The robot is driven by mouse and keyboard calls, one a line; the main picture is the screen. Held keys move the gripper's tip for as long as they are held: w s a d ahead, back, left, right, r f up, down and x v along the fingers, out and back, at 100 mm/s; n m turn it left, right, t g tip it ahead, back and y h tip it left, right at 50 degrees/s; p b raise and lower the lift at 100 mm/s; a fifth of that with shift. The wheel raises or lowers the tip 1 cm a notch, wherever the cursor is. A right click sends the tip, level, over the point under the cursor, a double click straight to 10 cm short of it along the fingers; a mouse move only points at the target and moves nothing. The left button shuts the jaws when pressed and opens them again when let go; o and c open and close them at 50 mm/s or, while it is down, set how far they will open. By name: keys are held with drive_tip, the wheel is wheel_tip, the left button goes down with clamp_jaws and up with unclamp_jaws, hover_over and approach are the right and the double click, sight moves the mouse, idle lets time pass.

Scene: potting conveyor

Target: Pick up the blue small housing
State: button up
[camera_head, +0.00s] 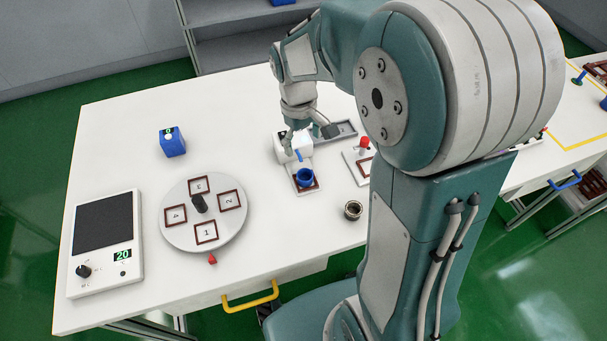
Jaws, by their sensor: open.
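A small blue round housing (305,177), open at the top, stands on a brown-framed square at the front of a white station (294,191) on the table. My gripper (309,138) hangs above the back of this station, behind and above the housing in the picture. Its fingers are spread and nothing shows between them. A gap separates the gripper from the housing. Part of the station is hidden behind the gripper.
A dark metal cup (353,210) stands right of the station. A numbered turntable (182,233), a blue box (172,144) and a control panel (128,252) are to the left. A red-knobbed fixture (352,177) is partly hidden by my arm.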

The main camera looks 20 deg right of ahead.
hover_over(305, 173)
drive_tip(key=f, duration=0.5)
drive_tip(key=shift+s+a, duration=0.15)
drive_tip(key=shift+s, duration=0.1)
drive_tip(key=shift+s+a+f, duration=0.1)
drive_tip(key=shift+s+f, duration=0.05)
drive_tip(key=shift+f, duration=0.75)
drive_tip(key=shift+s+f, duration=0.2)
drive_tip(key=shift+f, duration=0.65)
drive_tip(key=shift+s+a+f, duration=0.1)
drive_tip(key=shift+s+f, duration=0.05)
drive_tip(key=shift+f, duration=0.75)
drive_tip(key=c, duration=0.9)
drive_tip(key=shift+c, duration=0.4)
drive_tip(key=shift+r, duration=0.5)
wheel_tip(305, 173, up, 3)
drive_tip(key=shift+f, duration=0.2)
drive_tip(key=s+r, duration=0.9)
drive_tip(key=s, duration=0.5)
drive_tip(key=shift+r, duration=0.25)
